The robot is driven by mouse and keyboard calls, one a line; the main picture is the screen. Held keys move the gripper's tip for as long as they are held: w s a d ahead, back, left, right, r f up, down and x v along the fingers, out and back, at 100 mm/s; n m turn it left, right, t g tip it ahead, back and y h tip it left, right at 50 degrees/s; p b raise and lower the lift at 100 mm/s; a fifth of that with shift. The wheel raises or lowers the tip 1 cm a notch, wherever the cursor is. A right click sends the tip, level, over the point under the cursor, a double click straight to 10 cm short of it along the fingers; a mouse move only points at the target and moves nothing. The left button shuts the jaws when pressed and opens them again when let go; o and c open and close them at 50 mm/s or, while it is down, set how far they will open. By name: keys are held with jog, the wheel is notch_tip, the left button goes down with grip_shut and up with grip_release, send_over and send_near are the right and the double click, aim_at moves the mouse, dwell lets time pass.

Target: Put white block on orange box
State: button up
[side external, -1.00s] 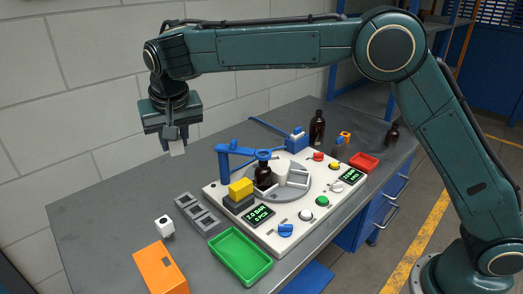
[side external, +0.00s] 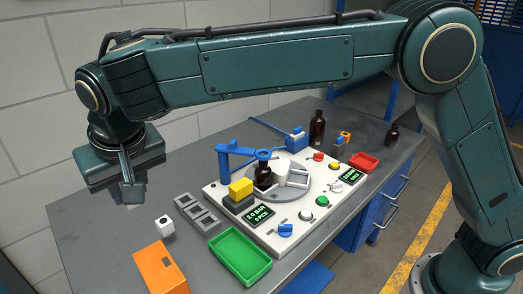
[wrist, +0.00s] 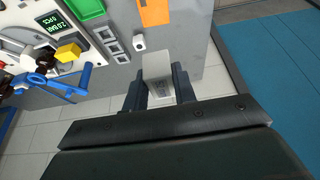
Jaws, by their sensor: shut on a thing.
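My gripper (side external: 128,182) is at the left in the side view, held above the table's left part. It is shut on a pale white block (side external: 133,197), which juts out below the jaws. In the wrist view the block (wrist: 157,66) sits between the two dark fingers (wrist: 160,88). The orange box (side external: 160,268) stands near the table's front left edge, with a dark slot in its top. It also shows at the top of the wrist view (wrist: 154,12). The block is apart from the box, up in the air.
A small white cube with a dark spot (side external: 164,226) stands behind the orange box. A grey slotted rack (side external: 197,213) and a green tray (side external: 240,254) lie to its right. The white machine plate (side external: 270,235) carries a blue arm, a bottle and several knobs.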

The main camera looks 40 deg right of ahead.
send_over(157, 265)
jog(key=s, duration=0.1)
jog(key=f, duration=1.4)
jog(key=shift+s+f, duration=0.2)
jog(key=shift+f, duration=0.2)
jog(key=shift+f, duration=2.1)
jog(key=shift+f, duration=0.1)
jog(key=o, duration=1)
jog(key=v, duration=1.2)
